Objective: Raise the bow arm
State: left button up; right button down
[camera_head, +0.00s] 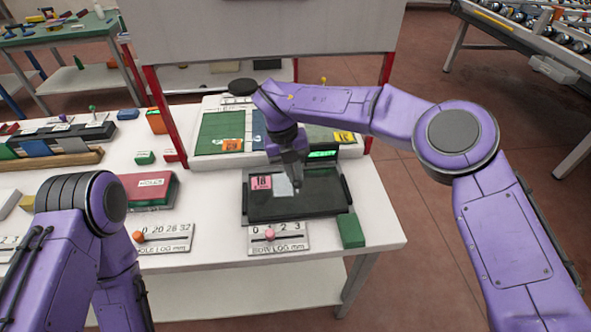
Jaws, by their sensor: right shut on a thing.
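A black gauge (327,205) with a lit green display (322,154) stands on the white table. A pink tag marked 18 (261,182) and a small pale square (282,186) show on its bed. My right gripper (296,182) points down over the middle of the gauge, shut on a small dark part there that looks like the bow arm. The fingers hide most of that part, and I cannot tell how far it is raised. My left arm comes in at the lower left; its gripper is out of view.
A bow log scale (293,246) with a coral slider and a green block (351,230) stand in front of the gauge. A red book-like box (150,192) is to the left. Green panels (218,134) lie behind, under a red-posted board.

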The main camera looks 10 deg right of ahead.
jog(key=shift+w+r+p, duration=0.2)
jog(key=shift+r+p, duration=0.05)
jog(key=shift+r, duration=0.3)
jog(key=shift+w+r+p, duration=0.2)
jog(key=shift+r, duration=0.3)
jog(key=shift+w+d+r+p, duration=0.1)
jog(key=shift+w+r+p, duration=0.35)
jog(key=shift+r+p, duration=0.05)
